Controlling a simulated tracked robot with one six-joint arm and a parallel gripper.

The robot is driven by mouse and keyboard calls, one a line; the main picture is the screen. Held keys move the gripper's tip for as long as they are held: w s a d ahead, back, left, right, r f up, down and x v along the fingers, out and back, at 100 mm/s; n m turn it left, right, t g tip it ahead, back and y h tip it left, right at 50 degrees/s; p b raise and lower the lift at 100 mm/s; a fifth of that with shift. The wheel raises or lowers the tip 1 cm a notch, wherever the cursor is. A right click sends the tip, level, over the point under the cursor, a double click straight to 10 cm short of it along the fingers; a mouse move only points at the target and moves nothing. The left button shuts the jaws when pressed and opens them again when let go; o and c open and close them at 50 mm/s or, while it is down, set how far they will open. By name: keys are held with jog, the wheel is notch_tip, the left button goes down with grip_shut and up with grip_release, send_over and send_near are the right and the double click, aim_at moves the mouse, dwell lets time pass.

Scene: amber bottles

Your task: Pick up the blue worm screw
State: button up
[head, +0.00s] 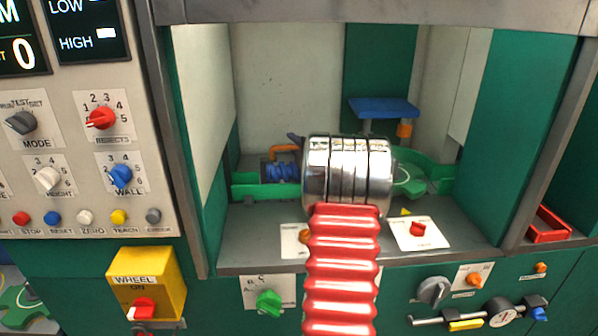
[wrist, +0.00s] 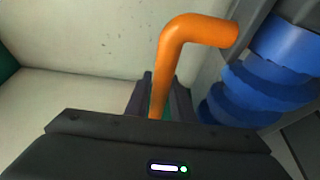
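The blue worm screw (head: 283,172) lies inside the machine bay, on the left, by a green part. In the wrist view the large blue thread of the worm screw (wrist: 262,75) fills the right side, to the right of my gripper and not between its fingers. My gripper (wrist: 160,95) shows two dark fingers standing apart. An orange bent pipe (wrist: 165,60) shows between them; I cannot tell if they touch it. In the head view my silver wrist and red arm hide most of my gripper; a dark tip (head: 295,138) shows beside the orange pipe (head: 284,149).
A green cradle (head: 258,190) lies around the screw. A blue plate (head: 384,106) on a post stands at the back right of the bay. Green side walls bound the bay. A panel of knobs (head: 122,176) is at left, and a red tray (head: 548,225) at right.

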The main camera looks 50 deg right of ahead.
grip_shut()
jog(key=shift+f, duration=0.2)
dwell(0.7)
jog(key=shift+r, duration=0.2)
